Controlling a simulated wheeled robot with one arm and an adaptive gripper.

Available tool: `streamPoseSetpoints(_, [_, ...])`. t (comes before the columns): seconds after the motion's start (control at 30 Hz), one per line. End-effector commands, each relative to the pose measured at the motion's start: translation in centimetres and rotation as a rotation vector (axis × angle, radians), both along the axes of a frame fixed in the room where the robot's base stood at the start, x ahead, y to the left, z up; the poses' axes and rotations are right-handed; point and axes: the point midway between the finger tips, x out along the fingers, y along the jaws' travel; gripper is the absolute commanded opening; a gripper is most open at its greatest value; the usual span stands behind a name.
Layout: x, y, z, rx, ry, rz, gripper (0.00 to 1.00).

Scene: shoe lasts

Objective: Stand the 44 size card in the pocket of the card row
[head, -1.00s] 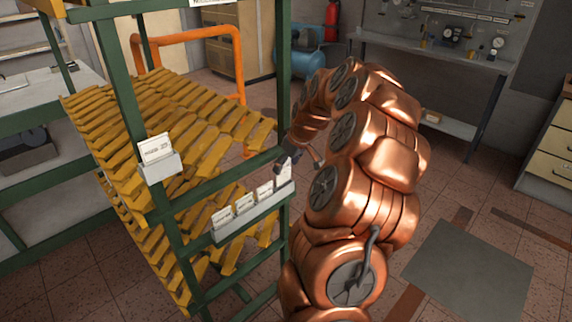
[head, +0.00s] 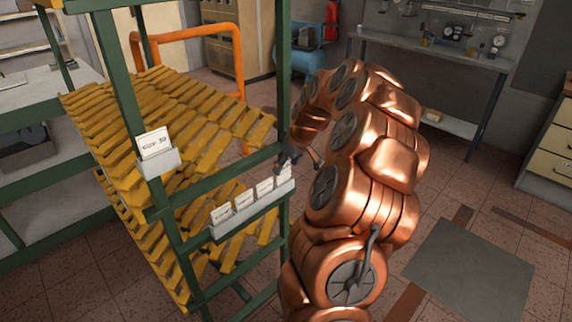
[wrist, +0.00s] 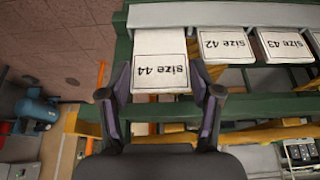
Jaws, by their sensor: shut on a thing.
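The white 44 size card (wrist: 160,62) is gripped between the fingertips of my gripper (wrist: 162,90) in the wrist view, where its print is upside down. Its far end meets the front wall of the grey card row (wrist: 225,14) at the row's end, in line with the size 42 card (wrist: 227,46). It sticks out further than the neighbouring cards. How deep it sits in the pocket cannot be told. In the head view my gripper (head: 287,160) is at the right end of the card row (head: 250,213), and the card is mostly hidden.
The size 43 card (wrist: 283,45) stands beside size 42. Another card (head: 154,143) stands in a small holder on the green rack post (head: 133,100). Yellow slatted shelves (head: 200,130) lie behind the row. Open floor (head: 470,260) is at the right.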

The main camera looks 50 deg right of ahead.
Motion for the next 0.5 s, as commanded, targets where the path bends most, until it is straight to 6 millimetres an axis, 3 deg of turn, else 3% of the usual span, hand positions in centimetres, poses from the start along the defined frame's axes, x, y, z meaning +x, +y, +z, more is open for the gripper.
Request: streamPoseSetpoints(0.5, [0.0, 0.0, -0.43, 0.0, 0.0, 0.0, 0.32])
